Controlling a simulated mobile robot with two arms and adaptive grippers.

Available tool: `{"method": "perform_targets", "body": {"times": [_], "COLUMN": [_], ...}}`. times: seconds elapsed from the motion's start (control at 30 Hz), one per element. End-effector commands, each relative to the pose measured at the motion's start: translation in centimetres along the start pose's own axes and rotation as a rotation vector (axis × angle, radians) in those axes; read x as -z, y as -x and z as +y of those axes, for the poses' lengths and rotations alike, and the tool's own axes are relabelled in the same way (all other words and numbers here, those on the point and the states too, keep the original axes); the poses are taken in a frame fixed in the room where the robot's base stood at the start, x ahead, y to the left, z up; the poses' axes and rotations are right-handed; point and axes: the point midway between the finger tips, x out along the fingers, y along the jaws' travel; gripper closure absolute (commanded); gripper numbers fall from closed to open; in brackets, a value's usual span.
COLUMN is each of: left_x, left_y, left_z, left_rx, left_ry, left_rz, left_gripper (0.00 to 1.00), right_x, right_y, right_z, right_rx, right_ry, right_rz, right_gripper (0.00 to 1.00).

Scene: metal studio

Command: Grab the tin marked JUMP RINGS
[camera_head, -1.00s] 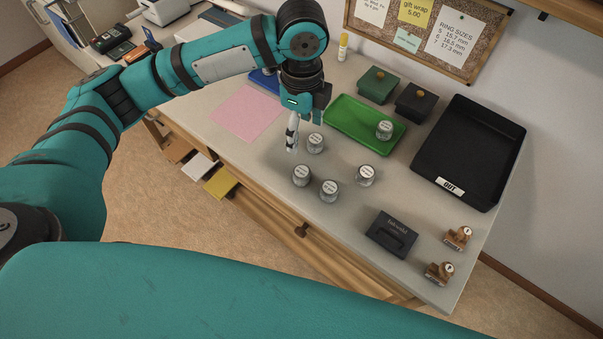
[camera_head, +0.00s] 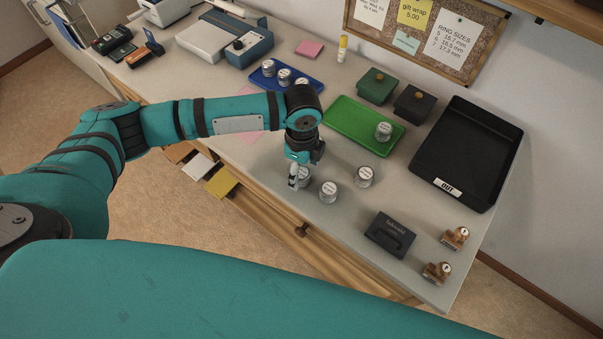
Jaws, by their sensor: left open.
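Several small round tins with white lids stand on the grey table; their labels are too small to read, so I cannot tell which is JUMP RINGS. My left gripper (camera_head: 293,182) is open and points down beside one tin (camera_head: 305,179), which it partly covers. I cannot tell whether its fingers straddle that tin. Two more tins, a front one (camera_head: 329,191) and a right one (camera_head: 364,176), stand to its right. Another tin (camera_head: 383,131) stands on the green tray (camera_head: 345,125). A blue tray (camera_head: 262,82) behind my arm holds several tins. My right gripper is not in view.
A black tray marked OUT (camera_head: 445,187) is at the right. A black box (camera_head: 389,236) and two wooden stamps (camera_head: 455,237) stand near the front right. Green (camera_head: 377,86) and dark (camera_head: 413,104) lidded boxes stand behind the green tray. Bare table lies between the front tins and black box.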

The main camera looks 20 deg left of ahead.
Motion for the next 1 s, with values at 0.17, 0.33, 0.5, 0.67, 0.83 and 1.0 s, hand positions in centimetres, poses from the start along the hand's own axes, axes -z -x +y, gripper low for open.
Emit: {"method": "perform_targets", "body": {"times": [0.17, 0.33, 0.5, 0.67, 0.83, 1.0], "left_x": [0.1, 0.1, 0.1, 0.1, 0.0, 0.0], "left_y": [-2.2, -2.6, -2.6, -2.6, -2.6, -2.6], "left_z": [0.1, 0.0, 0.0, 0.0, 0.0, 0.0], "left_rx": [-0.001, 0.001, 0.001, 0.001, 0.001, 0.002], "left_ry": [-0.002, -0.002, -0.002, -0.002, -0.002, -0.001], "left_rz": [0.0, 0.001, 0.0, 0.0, 0.0, 0.0], "left_gripper": [0.32, 0.32, 0.4, 0.61, 0.83, 0.92], "right_x": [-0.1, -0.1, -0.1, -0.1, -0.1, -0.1], "right_y": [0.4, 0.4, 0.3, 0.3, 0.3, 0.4], "right_z": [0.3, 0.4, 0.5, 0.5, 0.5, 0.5], "right_rx": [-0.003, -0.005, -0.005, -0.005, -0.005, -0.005], "right_ry": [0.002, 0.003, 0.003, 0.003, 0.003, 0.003], "right_rz": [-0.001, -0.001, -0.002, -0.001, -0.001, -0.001], "right_gripper": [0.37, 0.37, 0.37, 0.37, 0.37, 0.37]}}
